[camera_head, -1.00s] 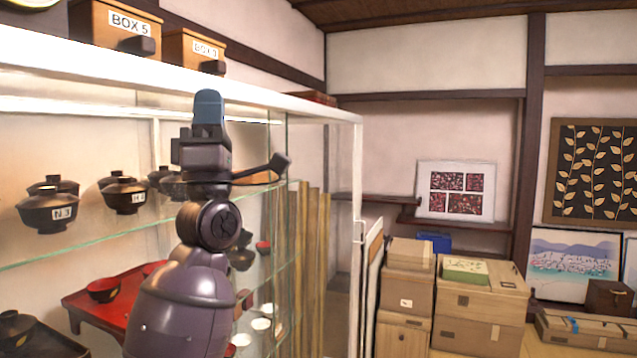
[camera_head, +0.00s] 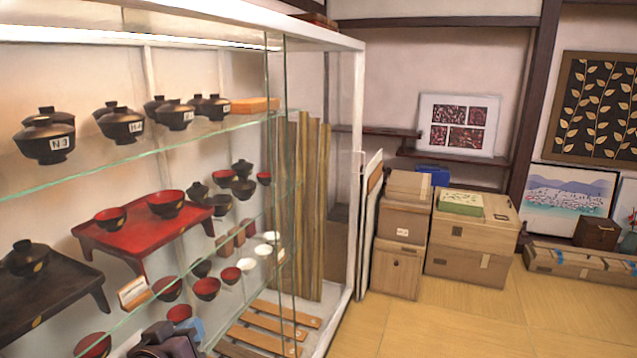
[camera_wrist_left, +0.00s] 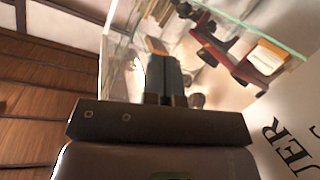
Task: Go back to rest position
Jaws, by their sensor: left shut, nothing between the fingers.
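My left gripper (camera_head: 190,328) shows at the bottom edge of the head view, low in front of the glass display cabinet (camera_head: 352,190). Only a small dark part and a bluish tip are visible there. In the left wrist view its two fingers (camera_wrist_left: 164,75) are together, shut with nothing between them. The glass shelf and lacquerware appear beyond the fingers. My right gripper is in neither view.
The cabinet holds black lidded bowls (camera_head: 122,127), a red tray table (camera_head: 130,240) and a dark tray table (camera_head: 60,300). Wooden boxes (camera_head: 470,240) are stacked right of it. The tatami floor (camera_head: 450,320) is clear at the lower right.

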